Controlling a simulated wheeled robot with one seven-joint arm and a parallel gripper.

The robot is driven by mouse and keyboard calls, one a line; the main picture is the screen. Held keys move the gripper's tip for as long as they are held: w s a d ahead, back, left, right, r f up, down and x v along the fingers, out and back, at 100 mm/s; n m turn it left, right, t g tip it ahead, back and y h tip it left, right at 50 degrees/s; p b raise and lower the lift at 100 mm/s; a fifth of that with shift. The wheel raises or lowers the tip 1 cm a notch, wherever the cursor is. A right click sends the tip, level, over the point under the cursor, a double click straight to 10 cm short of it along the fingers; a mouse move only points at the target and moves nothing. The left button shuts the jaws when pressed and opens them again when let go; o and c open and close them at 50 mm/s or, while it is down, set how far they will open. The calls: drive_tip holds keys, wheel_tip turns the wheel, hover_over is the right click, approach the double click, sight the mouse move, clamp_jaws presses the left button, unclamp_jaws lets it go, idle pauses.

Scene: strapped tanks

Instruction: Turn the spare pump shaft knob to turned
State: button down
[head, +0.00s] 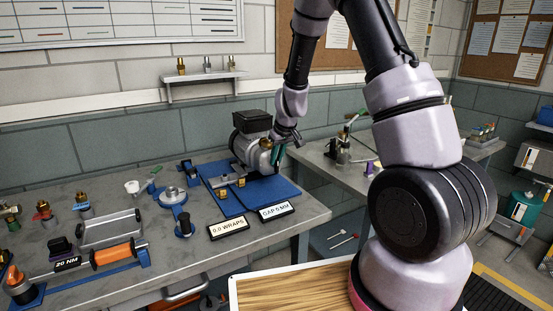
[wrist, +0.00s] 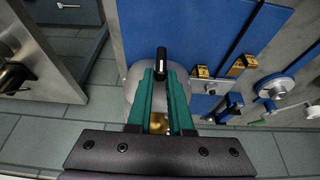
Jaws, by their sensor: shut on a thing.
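The spare pump (head: 250,142), a grey motor-like body with a dark box on top, sits on a blue mat at the back right of the bench. My gripper (head: 277,154) is at the pump's right end, its teal fingers pointing down. In the wrist view, my gripper (wrist: 161,78) is closed on the shaft knob, mostly hidden between the fingers. A dark piece with a pale mark (wrist: 161,58) shows at the fingertips, and brass (wrist: 158,124) shows between the fingers. The pump's rounded grey body (wrist: 132,88) lies behind them. The knob's turn angle cannot be read.
Signs reading "0.0 WRAPS" (head: 228,228) and "GAP 0 MM" (head: 277,212) stand at the bench's front edge. Small brass blocks (head: 222,196) sit near the pump. A roller with orange sleeve (head: 112,254) and several fittings fill the left. A second bench (head: 375,157) stands behind right.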

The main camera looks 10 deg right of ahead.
drive_tip(key=shift+d+y, duration=0.25)
drive_tip(key=shift+y, duration=0.05)
drive_tip(key=shift+w+d+f+m+g+y, duration=0.15)
drive_tip(key=shift+d+f+m+g+y, duration=0.45)
drive_tip(key=shift+y, duration=2.05)
drive_tip(key=shift+w+d+f+m+g+y, duration=0.2)
drive_tip(key=shift+f+m+g+y, duration=0.5)
drive_tip(key=shift+y, duration=1.9)
drive_tip(key=shift+w+d+f+m+g+y, duration=0.1)
drive_tip(key=shift+d+f+m+g+y, duration=0.55)
drive_tip(key=shift+y, duration=2)
drive_tip(key=shift+a+r+m+t, duration=0.15)
drive_tip(key=shift+r+m+t, duration=0.1)
drive_tip(key=shift+t, duration=0.1)
drive_tip(key=c, duration=0.9)
unclamp_jaws()
drive_tip(key=shift+o, duration=0.2)
